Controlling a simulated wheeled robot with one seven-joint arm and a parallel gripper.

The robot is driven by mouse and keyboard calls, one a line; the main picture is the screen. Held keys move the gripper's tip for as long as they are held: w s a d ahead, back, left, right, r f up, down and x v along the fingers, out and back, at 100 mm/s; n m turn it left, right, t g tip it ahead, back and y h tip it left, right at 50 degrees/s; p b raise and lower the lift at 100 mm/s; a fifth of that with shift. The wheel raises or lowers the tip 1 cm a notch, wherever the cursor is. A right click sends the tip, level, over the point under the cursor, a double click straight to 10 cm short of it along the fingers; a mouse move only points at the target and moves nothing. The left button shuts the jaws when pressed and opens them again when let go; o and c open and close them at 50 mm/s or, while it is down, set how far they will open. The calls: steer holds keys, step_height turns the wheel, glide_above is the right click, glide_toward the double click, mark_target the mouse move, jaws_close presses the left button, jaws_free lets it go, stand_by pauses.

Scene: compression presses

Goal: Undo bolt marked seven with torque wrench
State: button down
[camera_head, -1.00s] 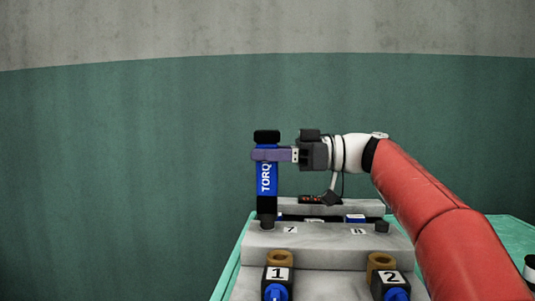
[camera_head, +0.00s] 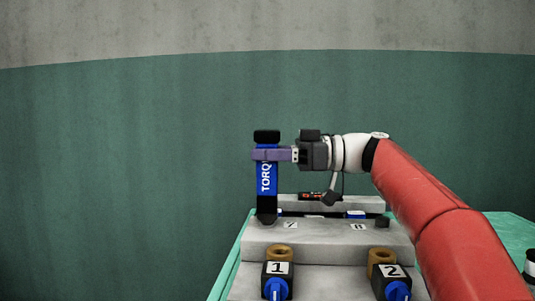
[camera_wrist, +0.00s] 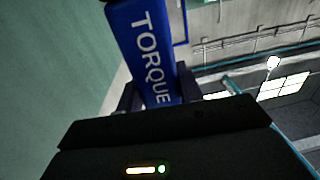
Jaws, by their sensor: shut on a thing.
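The torque wrench (camera_head: 266,180) is blue with black ends and stands upright, with "TORQ" in white on its side. My gripper (camera_head: 268,154) is shut around its upper part, reaching in from the right. In the wrist view the blue wrench body (camera_wrist: 150,50) with "TORQUE" passes between the fingers (camera_wrist: 158,95). The wrench's dark lower end (camera_head: 266,214) is at the left of the grey press block, beside the label 7 (camera_head: 290,225). Bolt seven is hidden behind or under that end, so I cannot tell how they meet.
A dark bolt (camera_head: 382,222) stands by the label 8 (camera_head: 358,226) on the right of the press block (camera_head: 325,240). Blocks marked 1 (camera_head: 278,268) and 2 (camera_head: 393,271) with blue knobs stand in front. The green table (camera_head: 505,235) extends right. My red arm covers the right side.

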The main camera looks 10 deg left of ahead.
steer(key=shift+f+b, duration=0.45)
steer(key=shift+b, duration=0.25)
stand_by(1.0)
steer(key=shift+r+b, duration=0.35)
steer(key=shift+r, duration=0.05)
stand_by(2.1)
steer(key=shift+r, duration=0.1)
steer(key=shift+r+p, duration=2.65)
steer(key=shift+r, duration=0.45)
stand_by(0.6)
